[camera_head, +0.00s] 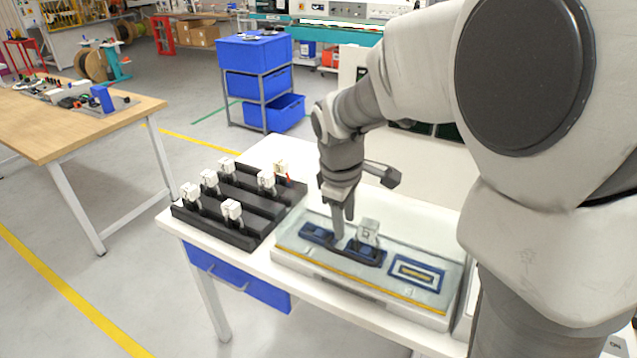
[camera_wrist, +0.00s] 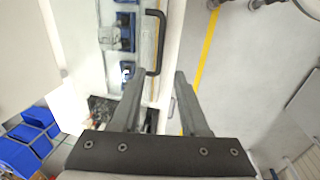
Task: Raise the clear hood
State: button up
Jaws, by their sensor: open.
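The clear hood (camera_head: 325,257) lies down over a low, pale test box on the white table, with a yellow strip along its front. Through it show dark blue sockets, a white block (camera_head: 368,231) and a blue-framed label (camera_head: 416,272). In the wrist view, a black bar handle (camera_wrist: 161,42) stands at the hood's edge; I cannot make it out in the head view. My gripper (camera_head: 343,232) points down above the box. In the wrist view, my gripper (camera_wrist: 161,76) is open and empty, its fingertips just short of the handle's near end.
A black rack (camera_head: 240,205) with several white-topped plugs stands left of the box on the white table (camera_head: 262,153). A wooden table (camera_head: 60,125) stands farther left. Blue bins (camera_head: 255,85) are stacked behind. The floor between the tables is clear.

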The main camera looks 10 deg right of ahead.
aim_at(345, 256)
jog(key=f, duration=0.3)
jog(key=w+f, duration=0.1)
jog(key=f, duration=0.2)
jog(key=d+f, duration=0.1)
jog(key=f, duration=0.3)
jog(key=shift+w+d, duration=0.1)
jog(key=shift+w, duration=0.2)
grip_shut()
jog(key=shift+r, duration=0.1)
dwell(0.8)
